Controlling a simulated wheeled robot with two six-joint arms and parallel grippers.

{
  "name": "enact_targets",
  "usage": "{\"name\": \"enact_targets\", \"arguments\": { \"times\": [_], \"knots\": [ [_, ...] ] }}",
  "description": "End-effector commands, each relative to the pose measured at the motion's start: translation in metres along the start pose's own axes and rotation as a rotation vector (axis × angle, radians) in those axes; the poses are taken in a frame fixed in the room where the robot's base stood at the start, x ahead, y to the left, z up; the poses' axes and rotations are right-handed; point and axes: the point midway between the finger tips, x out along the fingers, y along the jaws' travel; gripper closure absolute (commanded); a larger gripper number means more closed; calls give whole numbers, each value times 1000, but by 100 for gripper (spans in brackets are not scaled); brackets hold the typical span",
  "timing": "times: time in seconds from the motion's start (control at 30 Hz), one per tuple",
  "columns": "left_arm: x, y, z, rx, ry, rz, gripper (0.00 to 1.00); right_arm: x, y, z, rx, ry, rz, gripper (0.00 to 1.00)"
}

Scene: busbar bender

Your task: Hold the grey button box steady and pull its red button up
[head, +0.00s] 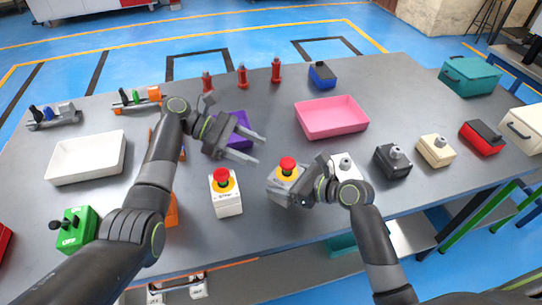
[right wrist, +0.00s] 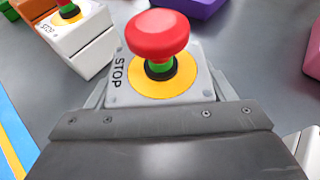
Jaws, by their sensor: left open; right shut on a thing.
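The grey button box (head: 284,198) stands at the middle front of the table, with a red mushroom button (head: 288,164) on a yellow ring. In the right wrist view the box top (right wrist: 118,90) reads STOP, and a green band shows under the red button (right wrist: 157,33). My right gripper (head: 303,187) is shut on the grey box from the right, its fingers along the box's sides. My left gripper (head: 259,150) is open and empty, above and left of the red button, apart from it.
A white box (head: 228,205) with a similar red button stands just left of the grey one. A purple block (head: 238,124) lies behind my left gripper. A pink tray (head: 331,118) is behind; a white box with a grey knob (head: 343,161), a black box (head: 391,163) and others stand right.

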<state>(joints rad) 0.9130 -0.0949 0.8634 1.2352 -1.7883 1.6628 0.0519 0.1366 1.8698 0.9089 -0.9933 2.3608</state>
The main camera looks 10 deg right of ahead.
Motion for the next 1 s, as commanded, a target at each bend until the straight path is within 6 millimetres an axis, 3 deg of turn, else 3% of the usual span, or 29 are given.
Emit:
{"name": "enact_targets", "arguments": {
  "times": [0.1, 0.23, 0.67, 0.7, 0.87, 1.0],
  "knots": [
    [-21, 0, 0, -1, 2, 2, 44, 0, 0, -1, 1, 1, 1, 52],
    [-33, 0, 0, 0, 0, 0, 44, 0, 0, -1, 1, 1, 1, 52],
    [-38, 0, 0, 0, -1, -1, 44, 0, 0, 0, 1, 0, 1, 52],
    [-38, 0, 0, 0, -1, -1, 44, 0, 0, 0, 1, 0, 1, 22],
    [-38, 0, 0, 0, -1, -1, 44, 0, 0, 0, 1, 0, 1, 2],
    [-37, 0, 0, 0, -1, -1, 44, 0, 0, 0, 0, 0, 0, 0]
  ]
}}
